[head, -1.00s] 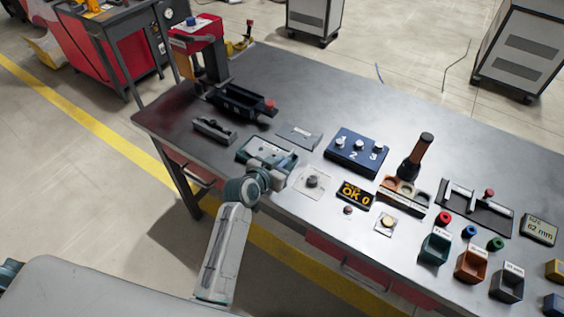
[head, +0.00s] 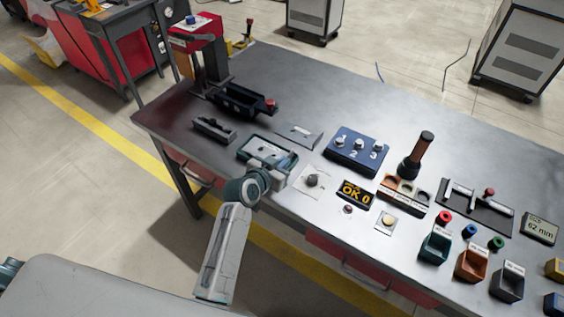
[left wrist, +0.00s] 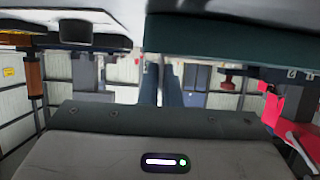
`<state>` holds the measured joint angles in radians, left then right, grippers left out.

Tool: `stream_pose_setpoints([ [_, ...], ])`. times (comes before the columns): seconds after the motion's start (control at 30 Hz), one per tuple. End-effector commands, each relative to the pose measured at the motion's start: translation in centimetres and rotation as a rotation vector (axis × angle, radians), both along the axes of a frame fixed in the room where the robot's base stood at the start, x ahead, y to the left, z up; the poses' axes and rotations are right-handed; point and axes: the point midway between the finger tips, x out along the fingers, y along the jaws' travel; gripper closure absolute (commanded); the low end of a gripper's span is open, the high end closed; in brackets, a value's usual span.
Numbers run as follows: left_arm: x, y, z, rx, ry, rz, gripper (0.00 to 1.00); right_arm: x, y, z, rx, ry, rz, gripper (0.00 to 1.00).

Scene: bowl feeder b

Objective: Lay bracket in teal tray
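The teal tray (head: 286,172) sits near the table's front edge, left of centre in the head view. It also shows as a dark teal slab at the top right of the left wrist view (left wrist: 235,38). My left gripper (head: 268,165) is at the tray's near side and covers part of it. In the left wrist view its two fingers (left wrist: 160,85) stand close together, with a narrow gap between them and nothing clearly held. A pale shape shows inside the tray, but I cannot tell whether it is the bracket. My right gripper is not in view.
A white pad with a dark knob (head: 312,180) is close right of the tray. Behind the tray are a grey block (head: 214,130), a black holder (head: 243,101) and a flat grey plate (head: 301,136). A blue numbered box (head: 356,151) is farther right.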

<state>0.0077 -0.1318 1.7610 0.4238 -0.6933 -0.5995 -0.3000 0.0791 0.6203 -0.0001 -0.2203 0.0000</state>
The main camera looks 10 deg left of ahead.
Motion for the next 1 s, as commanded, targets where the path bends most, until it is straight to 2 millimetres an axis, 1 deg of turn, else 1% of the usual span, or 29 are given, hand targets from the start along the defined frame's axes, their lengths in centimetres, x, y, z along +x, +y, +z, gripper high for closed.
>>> stream_pose_setpoints([
  [0.47, 0.0, 0.0, -1.0, 0.000, -0.001, 0.001, 1.00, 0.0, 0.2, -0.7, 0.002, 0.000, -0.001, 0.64],
  [0.93, 0.0, 0.0, -2.0, 0.000, -0.001, 0.001, 1.00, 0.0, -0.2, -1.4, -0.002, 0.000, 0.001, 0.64],
  [0.97, 0.0, 0.0, -2.0, 0.000, 0.000, 0.001, 0.95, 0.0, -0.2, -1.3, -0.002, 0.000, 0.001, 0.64],
  [1.0, 0.0, 0.0, -1.9, 0.000, 0.000, 0.001, 0.87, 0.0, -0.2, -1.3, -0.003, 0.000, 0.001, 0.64],
])
